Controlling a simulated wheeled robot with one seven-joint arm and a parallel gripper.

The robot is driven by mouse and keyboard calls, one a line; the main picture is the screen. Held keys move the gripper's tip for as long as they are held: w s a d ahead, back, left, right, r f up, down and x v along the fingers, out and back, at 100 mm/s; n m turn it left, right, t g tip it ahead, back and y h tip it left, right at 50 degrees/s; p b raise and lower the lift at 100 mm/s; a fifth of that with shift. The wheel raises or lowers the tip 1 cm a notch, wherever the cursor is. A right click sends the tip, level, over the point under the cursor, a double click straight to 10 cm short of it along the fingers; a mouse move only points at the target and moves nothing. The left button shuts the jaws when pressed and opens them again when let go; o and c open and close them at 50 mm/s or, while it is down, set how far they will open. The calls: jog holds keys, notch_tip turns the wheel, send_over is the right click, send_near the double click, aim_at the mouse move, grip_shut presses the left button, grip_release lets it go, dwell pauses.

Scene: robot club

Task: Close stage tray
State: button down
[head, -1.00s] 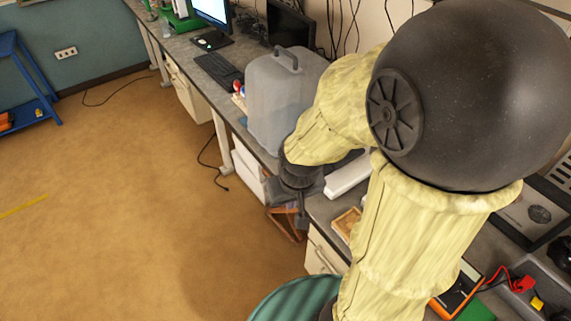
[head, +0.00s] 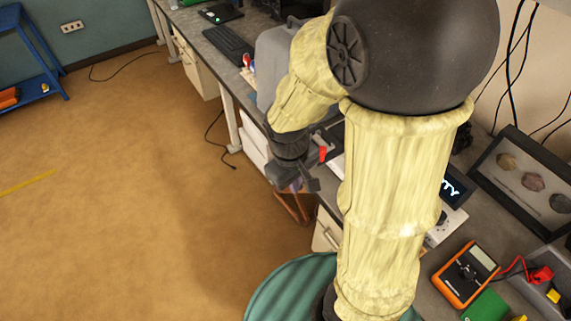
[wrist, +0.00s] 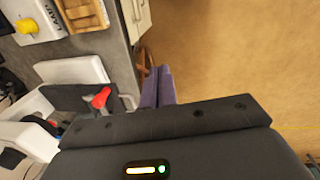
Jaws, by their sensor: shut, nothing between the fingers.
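My gripper (head: 308,186) is out past the bench's front edge, below my bent forearm. In the wrist view its two purple-grey fingers (wrist: 157,87) are together with nothing between them, over the floor side of the bench edge. To their left in that view is a dark flat tray-like part (wrist: 78,99) with a red piece (wrist: 102,97) on it, between white housing parts (wrist: 72,70). This may be the stage tray; I cannot tell surely, nor how far out it stands. The fingers look apart from it. The head view shows the red piece (head: 323,153) beside my gripper.
A white device with a yellow knob (wrist: 27,26) and a wooden tray (wrist: 85,15) lie on the bench. White drawers (head: 325,235) and a wooden frame (head: 294,206) are below. An orange multimeter (head: 466,274) is at right. The brown floor (head: 130,200) at left is open.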

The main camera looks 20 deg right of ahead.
notch_tip(320, 180, down, 6)
jog(key=w+a+n+g+h+b, duration=0.1)
jog(key=w+a+n+h+b, duration=0.1)
jog(key=n+h+b, duration=0.3)
jog(key=w+a+n+t+h+b, duration=0.5)
jog(key=w+a+n+h, duration=0.2)
jog(key=n, duration=0.5)
jog(key=shift+w+a+t+h, duration=0.2)
jog(key=shift+a+t+h, duration=0.2)
jog(key=shift+a+h, duration=0.55)
jog(key=shift+a+y, duration=0.2)
jog(key=shift+y, duration=0.15)
jog(key=x, duration=1.4)
jog(key=shift+p, duration=0.35)
jog(key=shift+w, duration=0.1)
